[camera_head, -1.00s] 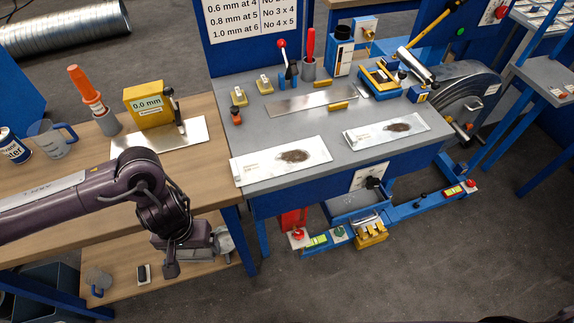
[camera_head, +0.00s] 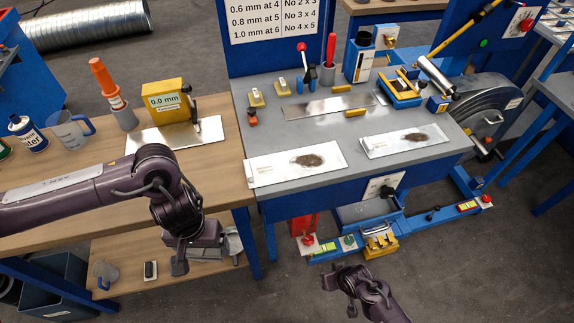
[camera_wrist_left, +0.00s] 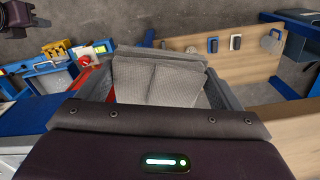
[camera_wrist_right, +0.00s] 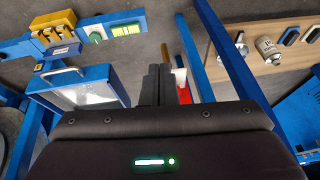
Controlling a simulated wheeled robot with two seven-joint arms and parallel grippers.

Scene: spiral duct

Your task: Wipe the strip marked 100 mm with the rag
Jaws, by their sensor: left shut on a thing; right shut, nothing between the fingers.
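A grey folded rag (camera_wrist_left: 158,82) is gripped between the fingers of my left gripper (camera_head: 182,256) in the left wrist view. That gripper hangs past the front edge of the wooden table, left of the grey bench. Two pale strips with dark smudges lie on the bench: a left strip (camera_head: 270,168) near the front left corner and a right strip (camera_head: 380,149). Their printed marks are too small to read. My right gripper (camera_head: 350,287) is low in front of the bench. Its fingers are together and empty in the right wrist view (camera_wrist_right: 157,85).
The grey bench (camera_head: 365,172) also holds a bare metal plate (camera_head: 312,107), yellow blocks and upright tools. The wooden table (camera_head: 221,174) carries a yellow gauge (camera_head: 167,101), an orange-topped tool and a jug (camera_head: 70,130). Blue rails and a yellow-topped fixture (camera_head: 381,245) stand below the bench front.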

